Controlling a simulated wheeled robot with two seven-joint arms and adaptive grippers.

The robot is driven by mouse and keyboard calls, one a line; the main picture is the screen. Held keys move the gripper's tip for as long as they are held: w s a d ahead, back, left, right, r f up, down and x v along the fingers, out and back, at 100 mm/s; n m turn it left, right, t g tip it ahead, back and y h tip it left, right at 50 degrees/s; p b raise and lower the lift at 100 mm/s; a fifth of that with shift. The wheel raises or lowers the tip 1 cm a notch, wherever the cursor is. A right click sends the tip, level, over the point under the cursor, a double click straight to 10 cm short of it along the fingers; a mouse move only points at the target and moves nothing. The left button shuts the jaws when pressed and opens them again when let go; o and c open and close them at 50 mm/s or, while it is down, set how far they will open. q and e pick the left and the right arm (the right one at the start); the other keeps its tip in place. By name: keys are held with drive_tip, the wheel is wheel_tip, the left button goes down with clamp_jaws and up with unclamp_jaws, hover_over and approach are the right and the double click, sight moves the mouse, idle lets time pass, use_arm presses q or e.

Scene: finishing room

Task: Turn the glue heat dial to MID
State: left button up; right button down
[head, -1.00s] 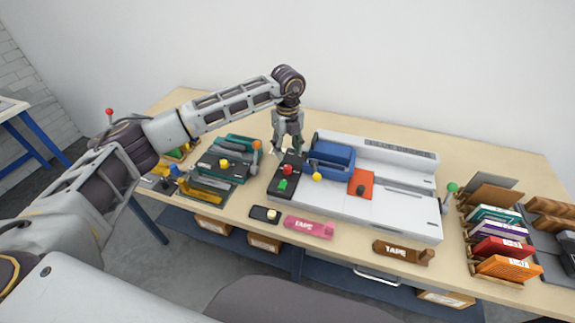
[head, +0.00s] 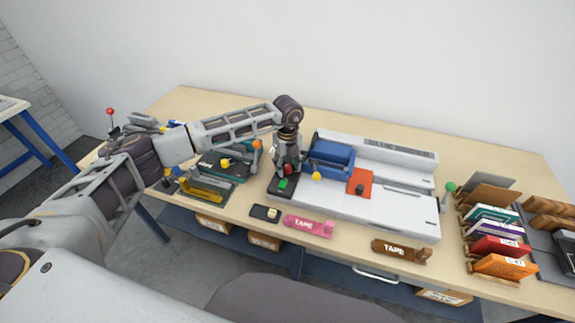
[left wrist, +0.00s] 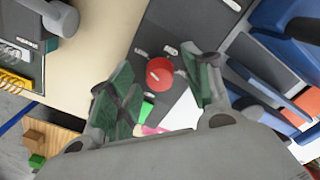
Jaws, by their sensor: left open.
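The glue heat dial appears to be the red round knob (head: 288,169) on the dark control panel (head: 276,190) at the left end of the white binding machine. My left gripper (head: 284,163) points down over the panel. In the left wrist view its green-padded fingers (left wrist: 160,80) are open, one on each side of the knob; contact cannot be told. A green control (head: 283,184) sits in front of the knob. My right gripper is out of view.
A blue clamp (head: 331,158) and an orange plate (head: 360,182) lie right of the panel. A green-and-yellow tool (head: 222,163) stands to the left. A black device (head: 265,213), pink tape (head: 308,226) and brown tape (head: 401,251) lie in front.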

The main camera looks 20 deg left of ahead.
use_arm(q)
drive_tip(key=c, duration=1.1)
drive_tip(key=shift+o, duration=0.2)
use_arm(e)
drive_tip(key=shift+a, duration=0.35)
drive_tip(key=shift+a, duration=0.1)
